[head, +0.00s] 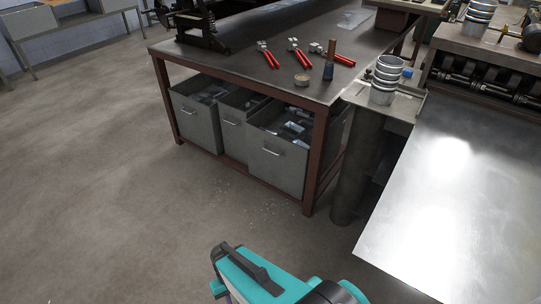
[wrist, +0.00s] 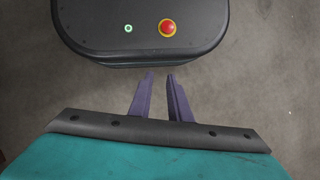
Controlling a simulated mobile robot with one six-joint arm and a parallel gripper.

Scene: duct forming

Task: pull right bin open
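Three grey metal bins stand side by side on the shelf under the dark workbench (head: 250,55). The right bin (head: 277,165) has a small light handle (head: 271,152) on its front and holds scrap pieces. Its front is roughly in line with the bench legs. The middle bin (head: 232,130) and left bin (head: 194,119) stand to its left. In the wrist view, my gripper (wrist: 160,76) has its two purple fingers apart with nothing between them. It points over my own base. In the head view, my teal arm is at the bottom, well apart from the bins; the fingers are not clear there.
Red-handled snips (head: 268,56) and other tools lie on the bench top. A bench leg (head: 314,165) stands just right of the right bin. A large sheet-metal surface (head: 440,200) fills the right side. The floor (head: 140,220) before the bins is clear.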

